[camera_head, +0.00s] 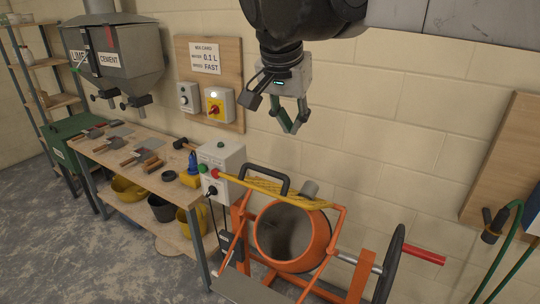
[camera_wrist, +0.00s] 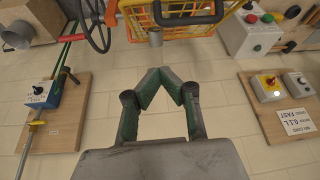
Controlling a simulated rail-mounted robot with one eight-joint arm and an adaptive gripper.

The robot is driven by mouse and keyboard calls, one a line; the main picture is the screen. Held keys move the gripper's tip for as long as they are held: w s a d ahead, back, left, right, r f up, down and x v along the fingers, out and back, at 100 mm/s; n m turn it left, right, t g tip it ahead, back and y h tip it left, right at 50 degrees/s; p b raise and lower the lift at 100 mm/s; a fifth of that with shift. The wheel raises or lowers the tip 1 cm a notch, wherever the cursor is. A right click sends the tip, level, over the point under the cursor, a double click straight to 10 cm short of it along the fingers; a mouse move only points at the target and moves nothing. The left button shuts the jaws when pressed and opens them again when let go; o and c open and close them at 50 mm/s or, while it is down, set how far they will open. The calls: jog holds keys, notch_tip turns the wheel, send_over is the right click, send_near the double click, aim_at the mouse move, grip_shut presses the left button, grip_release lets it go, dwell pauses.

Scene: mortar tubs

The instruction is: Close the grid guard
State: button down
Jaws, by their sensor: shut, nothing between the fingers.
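The grid guard (camera_head: 290,197) is a yellow mesh on the orange mixer frame. In the head view it shows nearly edge-on above the drum (camera_head: 285,235), whose dark mouth is uncovered towards the camera. A black handle (camera_head: 265,172) stands up from it. In the wrist view the yellow mesh of the guard (camera_wrist: 215,35) is at the top, with its black handle (camera_wrist: 185,14). My gripper (camera_head: 293,130) is shut and empty, up in front of the wall, above and apart from the guard. Its fingers (camera_wrist: 164,72) also show in the wrist view.
A grey control box (camera_head: 221,168) with buttons stands left of the mixer. A workbench (camera_head: 150,185) with tools is further left, below a hopper (camera_head: 115,55). A black wheel (camera_head: 390,265) and red crank handle (camera_head: 425,255) stick out right. A board with a green hose (camera_head: 515,220) hangs at right.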

jog(key=w+a+r+m+b, duration=0.1)
jog(key=w+a, duration=0.1)
jog(key=a, duration=0.5)
jog(key=p, duration=0.1)
send_over(266, 170)
jog(key=w, duration=0.1)
notch_tip(266, 170, down, 8)
jog(key=f, duration=0.2)
jog(key=f+p, duration=0.1)
jog(key=shift+s+f+h, duration=0.1)
jog(key=shift+s+h, duration=0.15)
jog(key=shift+h, duration=0.15)
jog(key=shift+s+f, duration=0.15)
jog(key=shift+f, duration=0.45)
jog(key=shift+f, duration=0.1)
